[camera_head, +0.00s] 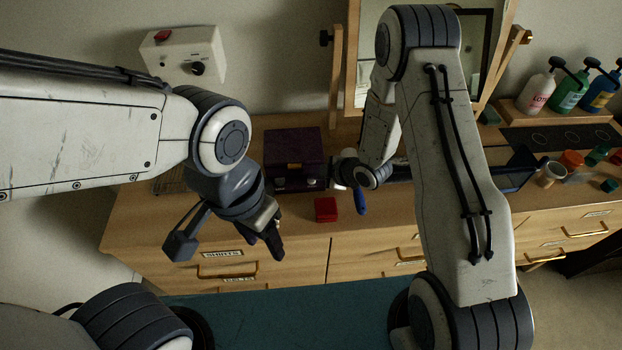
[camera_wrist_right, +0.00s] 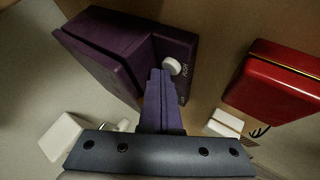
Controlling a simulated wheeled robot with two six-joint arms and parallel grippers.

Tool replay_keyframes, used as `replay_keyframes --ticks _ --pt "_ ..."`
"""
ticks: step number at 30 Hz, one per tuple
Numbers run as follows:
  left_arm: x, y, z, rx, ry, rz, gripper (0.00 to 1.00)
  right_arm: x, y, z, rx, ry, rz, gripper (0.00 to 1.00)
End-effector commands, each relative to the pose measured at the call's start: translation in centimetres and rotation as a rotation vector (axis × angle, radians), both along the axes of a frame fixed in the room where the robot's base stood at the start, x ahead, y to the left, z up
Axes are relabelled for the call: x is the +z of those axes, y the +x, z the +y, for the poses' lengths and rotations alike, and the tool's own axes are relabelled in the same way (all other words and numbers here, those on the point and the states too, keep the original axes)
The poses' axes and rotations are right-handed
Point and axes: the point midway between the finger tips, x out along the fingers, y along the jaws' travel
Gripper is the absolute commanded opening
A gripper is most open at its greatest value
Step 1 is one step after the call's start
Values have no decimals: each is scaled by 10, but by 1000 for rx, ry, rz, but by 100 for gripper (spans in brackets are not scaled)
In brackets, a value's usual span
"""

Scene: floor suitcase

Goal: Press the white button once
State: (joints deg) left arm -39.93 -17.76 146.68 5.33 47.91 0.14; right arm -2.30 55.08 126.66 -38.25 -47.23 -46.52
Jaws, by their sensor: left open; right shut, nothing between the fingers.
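The white button (camera_wrist_right: 171,66) is a small round knob with the word PUSH beside it, on a face of the dark purple box (camera_wrist_right: 118,48). In the head view the box (camera_head: 294,145) sits on the wooden dresser. My right gripper (camera_wrist_right: 160,75) is shut and empty; its fingertips overlap the button's edge in the wrist view, and I cannot tell whether they touch it. In the head view my right gripper (camera_head: 340,172) is at the box's right side, partly hidden. My left gripper (camera_head: 225,238) is open and empty, in front of the dresser's left part.
A red box (camera_head: 326,209) stands on the dresser near the purple box; it also shows in the right wrist view (camera_wrist_right: 275,85). A blue item (camera_head: 361,200) is beside it. A mirror (camera_head: 365,60) stands behind, bottles (camera_head: 570,93) at right. A white wall box (camera_head: 184,55) hangs at left.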

Motion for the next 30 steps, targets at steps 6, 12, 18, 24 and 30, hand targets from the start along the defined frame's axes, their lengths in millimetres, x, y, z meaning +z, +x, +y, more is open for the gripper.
replay_keyframes --ticks 6,12,18,24,30 --pt "-1 0 0 0 0 0 50 -2 0 0 0 -1 1 0" --pt "-1 0 0 0 0 0 50 -1 0 0 0 -1 1 0" --pt "5 0 0 0 0 0 50 7 0 0 0 -1 1 0" --pt "11 0 0 0 0 0 50 17 -1 0 0 -1 2 0" --pt "11 0 0 0 0 0 50 16 0 0 0 -1 1 0"
